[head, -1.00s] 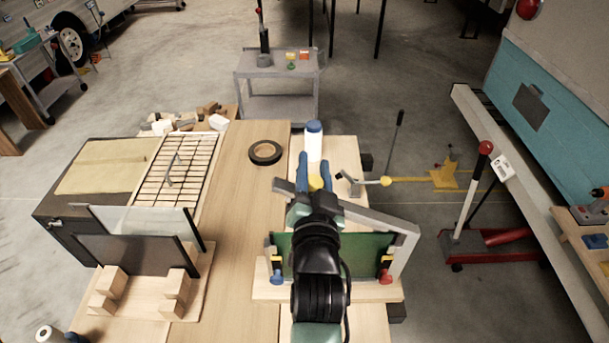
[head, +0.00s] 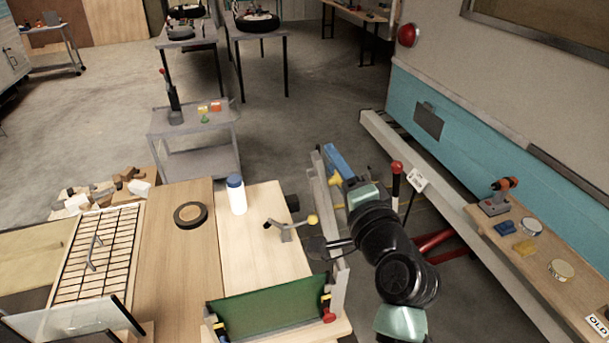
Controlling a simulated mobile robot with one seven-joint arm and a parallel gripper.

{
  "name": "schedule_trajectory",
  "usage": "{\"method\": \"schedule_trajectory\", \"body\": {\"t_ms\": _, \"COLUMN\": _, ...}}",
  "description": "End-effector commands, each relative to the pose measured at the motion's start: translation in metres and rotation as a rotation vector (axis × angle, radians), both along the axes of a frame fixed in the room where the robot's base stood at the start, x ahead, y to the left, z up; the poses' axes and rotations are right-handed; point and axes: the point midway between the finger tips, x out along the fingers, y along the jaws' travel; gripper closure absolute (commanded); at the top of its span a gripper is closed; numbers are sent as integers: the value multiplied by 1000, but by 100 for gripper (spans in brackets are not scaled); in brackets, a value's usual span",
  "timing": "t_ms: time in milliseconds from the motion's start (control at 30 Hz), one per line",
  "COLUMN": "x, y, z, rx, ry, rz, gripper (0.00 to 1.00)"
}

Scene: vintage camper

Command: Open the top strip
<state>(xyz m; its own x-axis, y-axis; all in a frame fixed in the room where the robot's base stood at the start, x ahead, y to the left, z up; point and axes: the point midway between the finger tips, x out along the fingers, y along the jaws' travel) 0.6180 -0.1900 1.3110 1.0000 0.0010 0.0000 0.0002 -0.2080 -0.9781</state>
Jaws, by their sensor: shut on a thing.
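The top strip (head: 320,195) is a long grey bar at the right end of the green panel (head: 270,308). It is swung away from the panel and points towards the back, so the panel's top edge is uncovered. My gripper (head: 330,155), with blue fingers, is shut on the strip near its far end. The strip's near end meets the grey upright (head: 340,288) at the panel's right side. The arm partly hides the gripper, and the exact finger contact is hard to see.
A red jack handle (head: 395,185) rises just beyond my arm, near the teal camper wall (head: 470,145).

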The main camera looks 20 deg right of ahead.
Motion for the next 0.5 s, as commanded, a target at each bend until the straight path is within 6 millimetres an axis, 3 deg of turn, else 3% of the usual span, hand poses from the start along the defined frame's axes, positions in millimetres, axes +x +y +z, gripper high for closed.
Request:
{"method": "schedule_trajectory", "body": {"t_ms": 200, "x": 0, "y": -27, "z": 3, "rx": 102, "ry": -4, "rz": -3, "gripper": 100}}
{"method": "schedule_trajectory", "body": {"t_ms": 500, "x": 0, "y": -40, "z": 2, "rx": 155, "ry": -4, "rz": -3, "gripper": 100}}
